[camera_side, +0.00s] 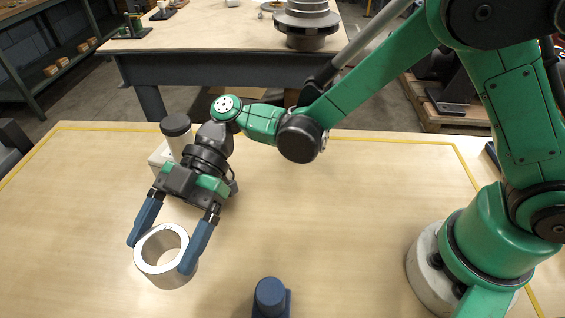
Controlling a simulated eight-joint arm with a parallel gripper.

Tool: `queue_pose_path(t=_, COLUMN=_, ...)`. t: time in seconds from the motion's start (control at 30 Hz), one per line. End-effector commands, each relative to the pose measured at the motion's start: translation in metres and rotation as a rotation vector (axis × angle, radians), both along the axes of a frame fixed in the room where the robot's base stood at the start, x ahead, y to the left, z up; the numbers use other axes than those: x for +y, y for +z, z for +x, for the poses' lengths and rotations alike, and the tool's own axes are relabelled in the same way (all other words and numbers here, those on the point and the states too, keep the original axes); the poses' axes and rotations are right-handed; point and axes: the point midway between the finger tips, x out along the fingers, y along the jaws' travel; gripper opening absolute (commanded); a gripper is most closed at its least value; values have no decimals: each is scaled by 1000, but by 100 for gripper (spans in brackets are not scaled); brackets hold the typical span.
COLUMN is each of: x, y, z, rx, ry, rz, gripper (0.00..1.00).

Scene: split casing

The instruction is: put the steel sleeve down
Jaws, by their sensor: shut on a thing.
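The steel sleeve (151,271) is a short, wide silver ring in the left part of the side view, its open bore facing up and slightly tilted toward the camera. My gripper (161,254) is shut on it, with one blue finger on each side of its outer wall. The fingers hide parts of the sleeve's left and right sides. The sleeve is low over the wooden table; I cannot tell whether its bottom edge touches the surface.
A dark blue post (270,297) stands at the front edge of the picture. The table (350,215) is clear in the middle and at the far left.

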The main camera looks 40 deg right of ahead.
Motion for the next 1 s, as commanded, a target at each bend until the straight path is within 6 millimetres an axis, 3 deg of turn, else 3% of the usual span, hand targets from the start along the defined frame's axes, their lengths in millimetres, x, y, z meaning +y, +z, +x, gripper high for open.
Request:
queue_pose_path(t=0.1, x=0, y=34, z=-1, rx=1, ry=0, rz=2, gripper=0)
queue_pose_path(t=0.3, x=0, y=82, z=0, rx=1, ry=0, rz=2, gripper=0)
queue_pose_path(t=0.53, x=0, y=114, z=0, rx=1, ry=0, rz=2, gripper=0)
queue_pose_path(t=0.77, x=-14, y=112, z=13, rx=0, ry=-157, rz=1, gripper=0)
queue_pose_path(t=0.87, x=-35, y=98, z=30, rx=-1, ry=-362, rz=2, gripper=0)
queue_pose_path(t=1.0, x=-82, y=77, z=58, rx=-1, ry=-753, rz=1, gripper=0)
